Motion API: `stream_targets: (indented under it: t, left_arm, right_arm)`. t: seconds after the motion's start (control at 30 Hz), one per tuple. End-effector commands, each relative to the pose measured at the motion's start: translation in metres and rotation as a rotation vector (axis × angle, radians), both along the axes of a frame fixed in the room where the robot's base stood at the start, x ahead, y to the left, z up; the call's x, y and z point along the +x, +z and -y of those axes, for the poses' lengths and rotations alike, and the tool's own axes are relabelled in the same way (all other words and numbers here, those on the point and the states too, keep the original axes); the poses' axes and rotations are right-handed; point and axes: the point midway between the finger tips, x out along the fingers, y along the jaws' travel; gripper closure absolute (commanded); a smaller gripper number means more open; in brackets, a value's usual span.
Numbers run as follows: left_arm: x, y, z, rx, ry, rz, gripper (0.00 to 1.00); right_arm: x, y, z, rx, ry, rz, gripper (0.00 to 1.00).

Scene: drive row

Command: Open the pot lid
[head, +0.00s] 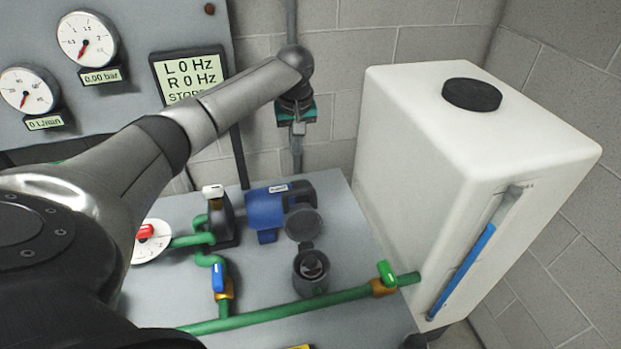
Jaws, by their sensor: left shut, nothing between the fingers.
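The pot (311,284) is a small dark grey cylinder on the grey bench, in front of the blue pump (265,210). Its mouth shows open from above, with a lighter part inside. A round dark grey disc, which looks like the pot lid (303,225), stands tipped up behind the mouth, at the pump's near end. My left gripper (298,128) hangs from the arm across the top middle, behind and above the lid, apart from it. Its fingers are shut and empty. My right gripper is out of view.
A white tank (440,160) with a black cap (472,94) stands on the right. Green pipes (300,312) with a green-handled valve (386,274) and a blue-handled valve (219,280) run around the pot. A panel with gauges (87,38) and a display (188,72) is at the upper left.

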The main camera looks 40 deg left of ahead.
Motion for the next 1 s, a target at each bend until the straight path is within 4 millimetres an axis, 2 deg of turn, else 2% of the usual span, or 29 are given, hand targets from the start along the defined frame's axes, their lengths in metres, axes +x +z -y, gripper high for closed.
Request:
stream_targets:
  t: [0.13, 0.27, 0.73, 1.0]
  left_arm:
    - [-0.003, 0.005, 0.005, -0.017, 0.033, -0.034, 1.0]
    - [-0.004, -0.004, 0.004, -0.019, 0.038, -0.042, 1.0]
    - [0.008, -0.097, -0.011, -0.016, 0.037, -0.04, 1.0]
    - [-0.007, -0.087, 0.008, -0.014, 0.032, -0.038, 1.0]
  right_arm:
    - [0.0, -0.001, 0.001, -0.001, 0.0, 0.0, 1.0]
    - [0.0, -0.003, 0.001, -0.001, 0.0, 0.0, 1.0]
    - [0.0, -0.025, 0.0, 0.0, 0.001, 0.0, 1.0]
    - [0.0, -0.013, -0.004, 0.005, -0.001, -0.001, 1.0]
